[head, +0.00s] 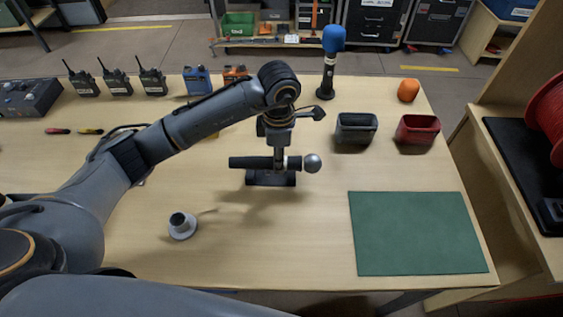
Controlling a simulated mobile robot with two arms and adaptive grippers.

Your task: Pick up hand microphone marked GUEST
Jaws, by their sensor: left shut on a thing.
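A dark hand microphone (248,162) with a silver ball head and a pale band lies level across my left gripper (279,163). The gripper points down and is shut on the microphone's body. A black cradle (270,179) is right under the microphone; I cannot tell whether the two touch. No GUEST marking is readable on it. A second microphone (329,72) with a blue foam head stands upright at the back of the table, with a pale label too small to read. My right gripper is not in view.
A green mat (418,232) lies at the right front, bare. A grey bin (356,129) and a red bin (417,130) stand behind it, near an orange foam ball (408,90). A pale cup-like holder (182,226) is at the left front. Several radios (115,79) line the back left.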

